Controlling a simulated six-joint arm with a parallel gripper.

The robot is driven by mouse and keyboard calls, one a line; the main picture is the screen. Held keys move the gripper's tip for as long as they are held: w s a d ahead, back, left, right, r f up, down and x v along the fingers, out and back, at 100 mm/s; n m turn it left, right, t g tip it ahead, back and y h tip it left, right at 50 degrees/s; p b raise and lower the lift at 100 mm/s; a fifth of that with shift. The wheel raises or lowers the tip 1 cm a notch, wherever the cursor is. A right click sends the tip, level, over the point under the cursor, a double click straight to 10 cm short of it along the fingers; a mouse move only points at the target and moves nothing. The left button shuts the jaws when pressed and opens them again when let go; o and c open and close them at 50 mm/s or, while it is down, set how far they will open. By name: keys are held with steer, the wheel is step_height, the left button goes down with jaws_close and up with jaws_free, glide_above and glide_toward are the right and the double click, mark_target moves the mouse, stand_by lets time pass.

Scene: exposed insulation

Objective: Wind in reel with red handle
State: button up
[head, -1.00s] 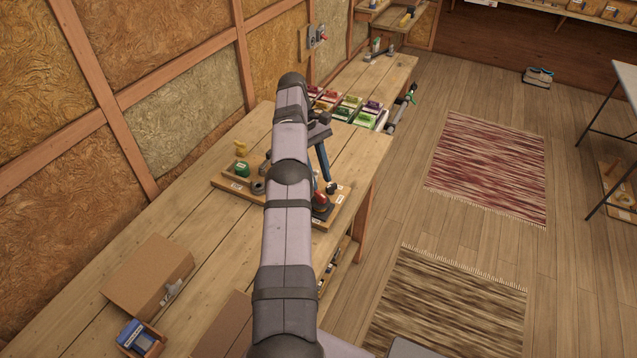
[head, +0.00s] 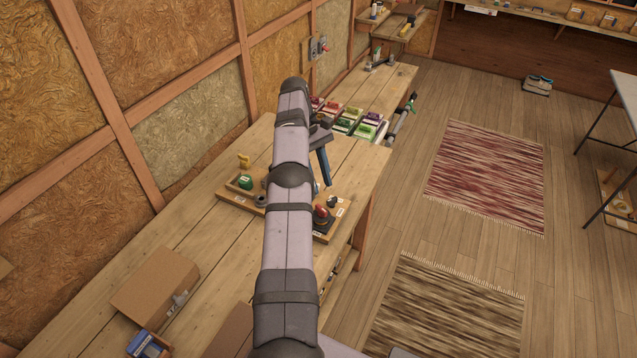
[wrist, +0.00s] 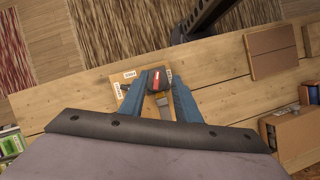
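A dark reel with a red top (head: 321,213) stands on a small wooden board (head: 326,235) on the workbench. A small dark knob (head: 333,201) is just behind it. In the wrist view the dark and red reel (wrist: 157,80) shows between the blue fingers of my gripper (wrist: 158,78). The fingers are apart, one on each side of it in that view, and I see no grip on it. In the head view one blue finger (head: 325,168) hangs down above the board. The other is hidden behind my arm, as is the middle of the board.
Several coloured boxes (head: 350,120) sit farther along the bench. A brown box (head: 152,288) and a blue item (head: 148,345) lie nearer. The bench is clear between box and board.

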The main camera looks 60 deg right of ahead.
mark_target(327, 213)
steer(key=w+a+f+m+t+y+b, duration=0.4)
steer(key=a+f+m+t+y+b, duration=0.3)
steer(key=a+f+m+t, duration=0.4)
steer(key=s+d+m+t+h+b, duration=0.2)
steer(key=d+m+t+h, duration=0.1)
steer(key=m+h, duration=0.2)
steer(key=s+d+m+t+h+b, duration=0.2)
steer(key=m+h, duration=0.3)
steer(key=m, duration=0.5)
steer(key=s+d+r+m+t+h+b, duration=0.1)
steer(key=s+d+m+t+h, duration=0.1)
steer(key=d+m+t+h, duration=0.2)
steer(key=shift+d+m+t+h+b, duration=0.2)
steer(key=shift+m+t, duration=0.1)
steer(key=shift+m, duration=0.65)
steer(key=shift+d+m+t+h+b, duration=0.2)
steer(key=shift+m+t, duration=0.1)
steer(key=shift+m, duration=0.65)
steer(key=shift+s+a+f+m+g+h+p, duration=0.1)
steer(key=shift+s+f+m+g+h+p, duration=0.2)
steer(key=shift+s+f+m+h+p, duration=0.45)
steer(key=shift+s+f+m+y+b, duration=0.1)
steer(key=shift+s+m+y+b, duration=0.15)
steer(key=shift+m+b, duration=0.1)
steer(key=shift+p+x, duration=1.3)
steer(key=shift+x, duration=1.7)
steer(key=shift+w, duration=0.7)
